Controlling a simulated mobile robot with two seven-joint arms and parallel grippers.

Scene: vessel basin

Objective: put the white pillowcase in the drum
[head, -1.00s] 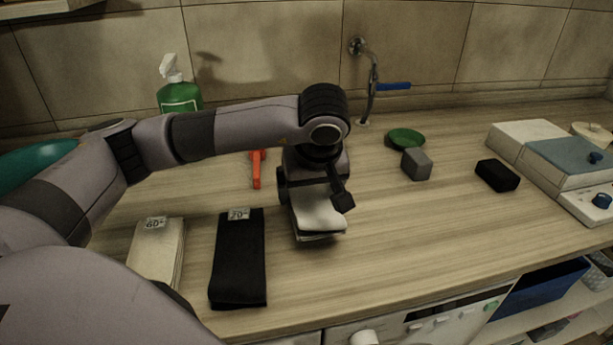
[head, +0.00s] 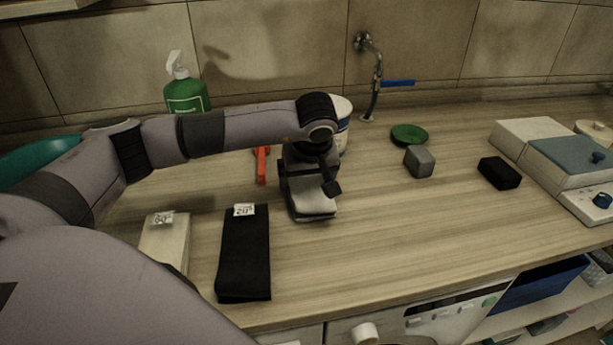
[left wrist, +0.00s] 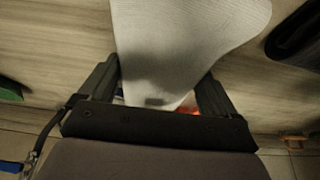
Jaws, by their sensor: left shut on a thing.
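A white folded cloth (head: 312,203), which looks like the white pillowcase, is held in my left gripper (head: 310,190). In the left wrist view the white cloth (left wrist: 185,35) sits between the two dark fingers of my left gripper (left wrist: 160,88) and extends beyond them. In the head view it appears over or on the middle of the counter; I cannot tell whether it touches the wood. A white machine front (head: 455,318) with buttons shows below the counter's front edge. Its drum is not visible. My right gripper is not in view.
A cream cloth (head: 165,243) and a black cloth (head: 244,255), both labelled, lie left of the gripper. A red tool (head: 262,165), a white tub (head: 343,125), a green bottle (head: 187,97), a grey block (head: 419,162) and a black block (head: 499,173) stand around. The front right counter is clear.

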